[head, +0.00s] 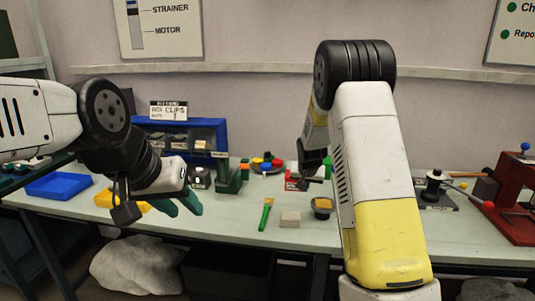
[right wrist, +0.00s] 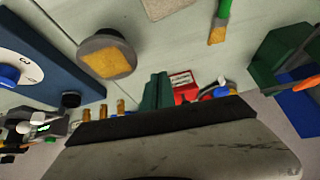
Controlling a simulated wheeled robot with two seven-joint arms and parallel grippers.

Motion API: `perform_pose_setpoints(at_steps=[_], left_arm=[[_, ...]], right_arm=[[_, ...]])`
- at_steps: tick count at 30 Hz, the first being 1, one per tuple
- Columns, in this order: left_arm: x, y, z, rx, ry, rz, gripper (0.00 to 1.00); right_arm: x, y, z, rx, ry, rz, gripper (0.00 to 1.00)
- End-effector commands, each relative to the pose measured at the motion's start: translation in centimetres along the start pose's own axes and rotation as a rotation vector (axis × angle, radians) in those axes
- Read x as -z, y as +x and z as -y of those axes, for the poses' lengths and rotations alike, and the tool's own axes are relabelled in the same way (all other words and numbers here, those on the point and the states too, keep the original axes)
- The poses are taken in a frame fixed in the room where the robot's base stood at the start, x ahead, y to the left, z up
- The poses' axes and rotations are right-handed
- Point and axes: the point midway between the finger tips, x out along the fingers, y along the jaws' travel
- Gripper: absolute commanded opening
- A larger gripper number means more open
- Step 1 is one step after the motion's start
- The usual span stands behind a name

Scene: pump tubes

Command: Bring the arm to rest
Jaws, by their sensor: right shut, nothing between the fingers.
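My right arm (head: 375,150) rises in front of the bench, with its elbow up and its forearm folded down behind it. Its gripper (head: 313,172) hangs over the bench, near a red-and-white box (head: 292,182). In the right wrist view the dark, shut fingers (right wrist: 160,123) cross the lower part, with nothing between them. My left arm (head: 35,120) comes in from the left. Its gripper (head: 125,208) points down near the bench's front edge; its fingers overlap, so I cannot tell how they stand.
The bench (head: 240,233) holds a green-handled brush (head: 265,215), a beige block (head: 290,219), a round dark pot (head: 322,207), a blue tray (head: 58,186) and teal gloves (head: 188,203). A red press (head: 510,205) stands at right. A blue clips rack (head: 185,125) stands behind.

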Motion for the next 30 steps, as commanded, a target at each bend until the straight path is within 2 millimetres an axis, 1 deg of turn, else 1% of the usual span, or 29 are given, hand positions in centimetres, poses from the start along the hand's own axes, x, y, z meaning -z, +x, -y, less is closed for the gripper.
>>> perform_pose_setpoints(at_steps=[1,2,3,5,6,8,9,11,12,14,15,17,18,20,21,24,27,30], left_arm=[[0.0,0.0,0.0,0.000,0.000,0.000,0.36],[0.0,0.0,0.0,0.000,0.000,0.000,0.36],[0.0,0.0,0.0,0.000,0.000,0.000,0.36],[0.0,0.0,0.0,0.000,0.000,-0.001,0.36],[0.0,0.0,0.0,0.000,0.000,-0.001,0.36],[0.0,0.0,0.0,0.000,0.000,0.000,0.36],[0.0,0.0,0.0,0.000,0.000,0.000,0.36],[0.0,0.0,0.0,0.000,0.000,0.000,0.36],[0.0,0.0,0.0,0.000,0.000,-0.001,0.36],[0.0,0.0,0.0,0.000,0.000,0.000,0.36],[0.0,0.0,0.0,0.000,0.000,-0.001,0.36],[0.0,0.0,0.0,0.000,0.000,-0.001,0.36],[0.0,0.0,0.0,0.000,0.000,-0.001,0.36],[0.0,0.0,0.0,0.000,0.000,-0.001,0.36],[0.0,0.0,0.0,0.000,0.000,-0.001,0.36],[0.0,0.0,0.0,0.000,0.000,-0.001,0.36],[0.0,0.0,0.0,0.000,0.000,-0.001,0.36],[0.0,0.0,0.0,0.000,0.000,-0.001,0.36]], right_arm=[[0.2,-3.1,-0.3,0.022,0.015,0.002,0.00],[0.1,-4.7,-0.5,0.032,0.020,0.008,0.00],[-0.2,-6.7,-0.7,0.048,0.024,0.016,0.00],[-0.8,-9.8,-0.9,0.071,0.026,0.028,0.00],[-1.2,-11.9,-1.1,0.086,0.026,0.034,0.00],[-2.1,-14.9,-1.4,0.109,0.021,0.043,0.00],[-2.9,-16.8,-1.6,0.124,0.016,0.048,0.00],[-4.0,-19.7,-1.8,0.147,0.006,0.053,0.00],[-4.9,-21.6,-2.0,0.160,-0.003,0.055,0.00],[-6.4,-24.2,-2.3,0.180,-0.020,0.059,0.00],[-7.5,-25.9,-2.5,0.192,-0.033,0.060,0.00],[-9.2,-28.3,-2.8,0.208,-0.053,0.060,0.00],[-10.5,-29.9,-2.9,0.218,-0.068,0.060,0.00],[-12.4,-31.9,-3.3,0.229,-0.093,0.058,0.00],[-13.7,-33.2,-3.5,0.235,-0.109,0.057,0.00],[-16.9,-35.6,-3.9,0.244,-0.150,0.054,0.00],[-19.4,-37.1,-4.3,0.246,-0.182,0.052,0.00],[-21.1,-37.9,-4.5,0.245,-0.204,0.051,0.00]])
